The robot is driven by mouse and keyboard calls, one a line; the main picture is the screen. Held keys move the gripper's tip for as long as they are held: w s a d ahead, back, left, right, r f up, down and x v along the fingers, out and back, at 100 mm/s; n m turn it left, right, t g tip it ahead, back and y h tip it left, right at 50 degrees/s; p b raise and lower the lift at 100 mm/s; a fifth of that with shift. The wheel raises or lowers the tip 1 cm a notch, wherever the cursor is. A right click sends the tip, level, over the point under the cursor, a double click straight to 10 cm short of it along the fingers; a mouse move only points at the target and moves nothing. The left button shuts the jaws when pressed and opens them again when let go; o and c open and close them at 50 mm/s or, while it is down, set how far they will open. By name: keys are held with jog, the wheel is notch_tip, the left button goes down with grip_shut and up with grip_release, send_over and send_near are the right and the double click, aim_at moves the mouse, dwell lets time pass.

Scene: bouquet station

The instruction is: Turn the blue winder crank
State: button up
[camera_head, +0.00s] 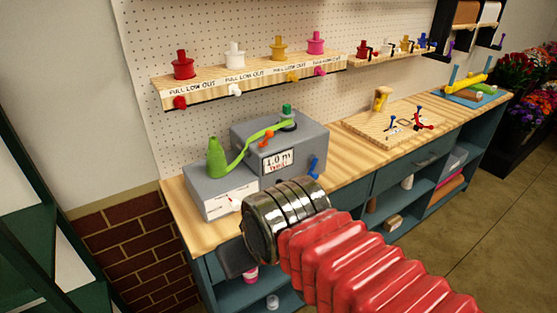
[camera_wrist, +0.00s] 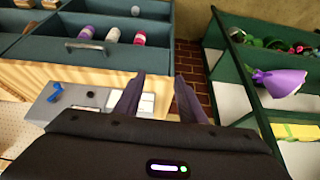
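The blue winder crank (camera_head: 314,168) is on the right part of the front face of the grey winder box (camera_head: 312,138). It also shows in the wrist view (camera_wrist: 57,92), at the left on the grey box, apart from my fingers. A green ribbon runs from a green cone (camera_head: 215,158) to a spool on the box top, and a label reads 1.0 m. My gripper (camera_wrist: 160,85) has its two dark fingers spread with a visible gap and nothing between them. In the head view my arm hides most of the gripper, in front of the bench's left end.
A wooden shelf (camera_head: 250,79) with several coloured spools hangs above. A wooden board (camera_head: 396,124) with blue and red levers lies right of the winder. Below are teal shelves; a dark green rack (camera_wrist: 270,85) with flowers stands across a brick-patterned strip. Bare benchtop lies between winder and board.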

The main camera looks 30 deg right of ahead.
jog(key=shift+d, duration=0.1)
jog(key=w+d+f+m+y, duration=0.2)
jog(key=d+f+m+y, duration=0.2)
jog(key=d+f+m, duration=0.5)
jog(key=w+d+f+m+y, duration=0.2)
jog(key=d+f+m+y, duration=0.3)
jog(key=f+m, duration=0.55)
jog(key=w+d+r+m+t+h, duration=0.3)
jog(key=d+m+t, duration=0.3)
jog(key=d+m, duration=0.2)
jog(key=w+d+r+m+t+h, duration=0.3)
jog(key=d+m+t+h, duration=0.2)
jog(key=d+m, duration=0.4)
jog(key=d+t, duration=0.1)
jog(key=d, duration=0.3)
jog(key=shift+w+d+r+h, duration=0.2)
jog(key=shift+w+d+h, duration=0.1)
jog(key=shift+w, duration=0.1)
jog(key=shift+w, duration=0.1)
